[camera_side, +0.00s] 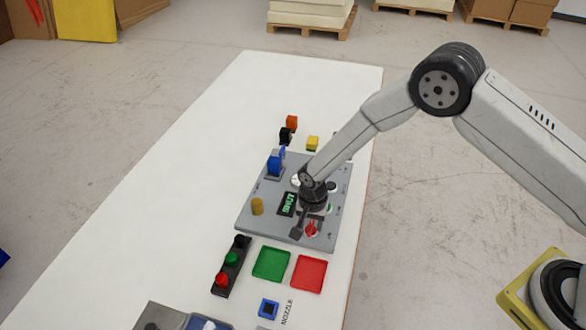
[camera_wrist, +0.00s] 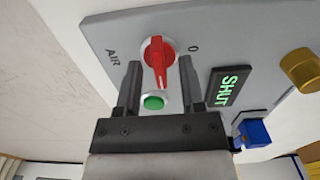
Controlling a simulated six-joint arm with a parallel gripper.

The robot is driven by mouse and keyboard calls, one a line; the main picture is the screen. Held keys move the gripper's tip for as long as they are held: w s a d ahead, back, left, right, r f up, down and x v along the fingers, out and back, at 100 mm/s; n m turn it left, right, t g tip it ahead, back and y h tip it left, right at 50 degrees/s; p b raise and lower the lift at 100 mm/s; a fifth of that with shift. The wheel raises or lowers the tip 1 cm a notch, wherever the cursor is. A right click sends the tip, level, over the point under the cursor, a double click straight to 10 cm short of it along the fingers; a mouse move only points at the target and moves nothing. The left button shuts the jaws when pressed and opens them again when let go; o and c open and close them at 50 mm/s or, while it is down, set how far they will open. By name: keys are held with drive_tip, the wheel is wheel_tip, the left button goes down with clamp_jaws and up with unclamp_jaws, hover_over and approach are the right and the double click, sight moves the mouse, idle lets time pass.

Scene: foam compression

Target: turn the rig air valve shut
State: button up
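The red valve knob (camera_wrist: 157,58) sits on a white round base on the grey panel, between the labels "AIR" (camera_wrist: 111,58) and "0" (camera_wrist: 193,48). Its long ridge runs toward the green button (camera_wrist: 153,102) in the wrist view. The knob also shows in the side view (camera_side: 311,230). My gripper (camera_wrist: 159,66) is open, with one finger on each side of the knob and a visible gap at both. Whether the fingertips are level with the knob, I cannot tell. A small display (camera_wrist: 229,88) beside it reads "SHUT" in green.
The grey panel (camera_side: 330,172) also carries a brass knob (camera_side: 257,206) and a blue part (camera_side: 274,163). In front are a black strip with coloured buttons (camera_side: 232,259), a green tray (camera_side: 271,264) and a red tray (camera_side: 309,273). The white table's left side is clear.

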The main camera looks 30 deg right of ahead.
clamp_jaws()
drive_tip(key=shift+n, duration=0.5)
drive_tip(key=n, duration=0.7)
drive_tip(key=shift+n, duration=0.4)
drive_tip(key=n, duration=0.4)
drive_tip(key=shift+n, duration=2.6)
